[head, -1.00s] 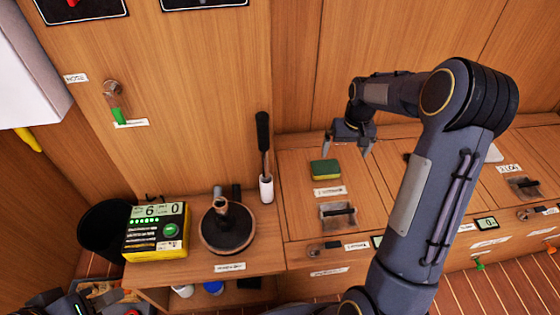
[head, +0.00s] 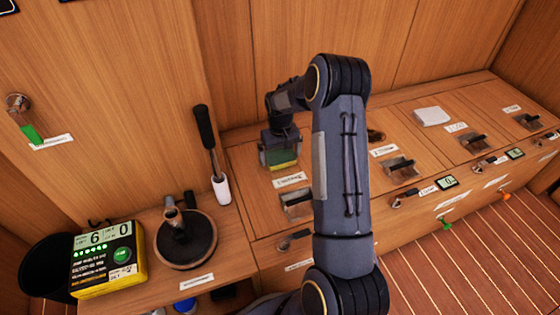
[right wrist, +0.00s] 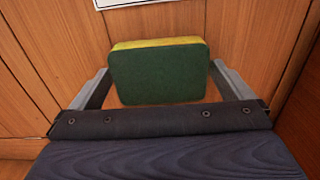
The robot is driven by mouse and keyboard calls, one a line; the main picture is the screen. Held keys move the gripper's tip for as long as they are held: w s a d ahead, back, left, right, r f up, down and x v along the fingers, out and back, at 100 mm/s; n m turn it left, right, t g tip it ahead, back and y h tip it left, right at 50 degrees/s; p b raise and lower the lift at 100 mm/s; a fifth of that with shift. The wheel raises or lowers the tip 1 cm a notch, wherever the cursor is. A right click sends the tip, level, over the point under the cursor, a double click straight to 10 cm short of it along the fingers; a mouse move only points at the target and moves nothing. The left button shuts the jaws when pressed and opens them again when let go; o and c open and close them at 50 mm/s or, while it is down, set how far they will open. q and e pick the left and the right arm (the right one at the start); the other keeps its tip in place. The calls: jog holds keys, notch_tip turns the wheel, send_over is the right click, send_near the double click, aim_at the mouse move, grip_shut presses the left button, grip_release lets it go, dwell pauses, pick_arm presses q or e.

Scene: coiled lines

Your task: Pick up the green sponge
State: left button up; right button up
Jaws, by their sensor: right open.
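The green sponge (head: 283,156), green with a yellow layer, lies on the wooden counter lid in the head view, partly hidden by my right gripper (head: 280,158). In the right wrist view the sponge (right wrist: 158,74) shows its dark green face and a yellow edge. It sits between the two open fingers of my right gripper (right wrist: 158,88), with a small gap on each side. I cannot tell how far the fingertips are above the counter. My left gripper is not in view.
A label (head: 290,180) and a latch handle (head: 297,203) lie just in front of the sponge. A black-handled brush (head: 207,140) in a white holder stands to the left. A round black base (head: 186,240) and a yellow device (head: 108,262) stand further left. A white cloth (head: 431,116) lies right.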

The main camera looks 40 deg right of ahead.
aim_at(280, 156)
jog(key=shift+r, duration=0.1)
jog(key=c, duration=0.8)
jog(key=shift+r, duration=0.1)
jog(key=shift+r, duration=0.25)
notch_tip(280, 156, up, 3)
jog(key=shift+s+a+r+p, duration=0.15)
jog(key=shift+r+p, duration=0.05)
jog(key=shift+p, duration=1.05)
jog(key=s+a+r+p, duration=0.4)
jog(key=s+a+r, duration=0.3)
jog(key=s+r, duration=0.2)
jog(key=shift+s+a, duration=0.3)
jog(key=shift+s, duration=0.85)
